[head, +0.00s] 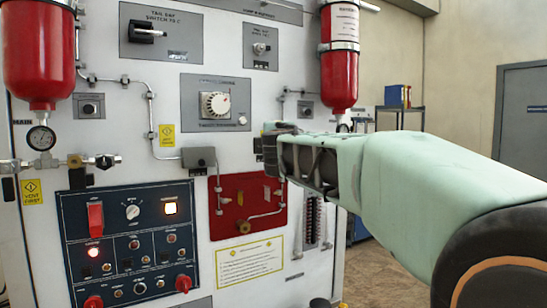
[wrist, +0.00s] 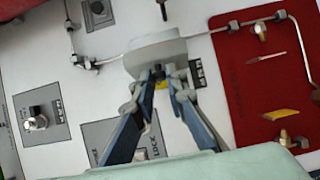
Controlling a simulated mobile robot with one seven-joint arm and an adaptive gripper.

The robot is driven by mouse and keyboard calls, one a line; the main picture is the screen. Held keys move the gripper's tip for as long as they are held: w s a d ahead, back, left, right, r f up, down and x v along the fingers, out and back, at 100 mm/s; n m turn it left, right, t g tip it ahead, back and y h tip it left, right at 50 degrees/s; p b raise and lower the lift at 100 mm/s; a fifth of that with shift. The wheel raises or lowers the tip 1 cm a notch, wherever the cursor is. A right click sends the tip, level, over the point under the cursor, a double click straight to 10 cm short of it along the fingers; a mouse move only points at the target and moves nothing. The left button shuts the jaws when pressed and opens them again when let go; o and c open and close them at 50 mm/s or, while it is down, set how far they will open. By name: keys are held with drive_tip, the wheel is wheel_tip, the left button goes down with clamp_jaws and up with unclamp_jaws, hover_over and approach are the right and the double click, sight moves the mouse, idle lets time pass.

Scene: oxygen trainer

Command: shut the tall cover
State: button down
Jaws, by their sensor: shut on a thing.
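My gripper (wrist: 157,76) reaches the white wall panel just above the red plate. Its fingers close together at the edge of a pale grey block (wrist: 155,50) and are shut on it; the exact contact is hard to make out. A tall red cover (head: 95,219) stands at the upper left of the dark blue switch panel (head: 110,212), well left of my gripper. I cannot tell for sure which part is the tall cover, or whether the red one is open.
Thin metal pipes run beside the block toward the red plate (wrist: 225,85), which carries several fittings. A second grey block (head: 198,157) sits left of my gripper. Red bottles (head: 38,55) and (head: 340,75) hang on both sides. Knobs, such as the white dial (head: 214,104), stick out above.

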drive_tip(key=w+d+n+g+y+p, duration=0.3)
drive_tip(key=d+n+g+y+p, duration=0.2)
drive_tip(key=y+p, duration=0.8)
drive_tip(key=n+g, duration=0.2)
drive_tip(key=n, duration=0.2)
drive_tip(key=shift+w+d+r+n+g, duration=0.2)
drive_tip(key=shift+r+n+g, duration=0.1)
drive_tip(key=shift+n, duration=0.1)
drive_tip(key=shift+f, duration=0.15)
drive_tip(key=c, duration=1.9)
unclamp_jaws()
drive_tip(key=shift+f, duration=0.1)
drive_tip(key=shift+c, duration=0.2)
drive_tip(key=shift+s, duration=0.1)
drive_tip(key=v, duration=1.2)
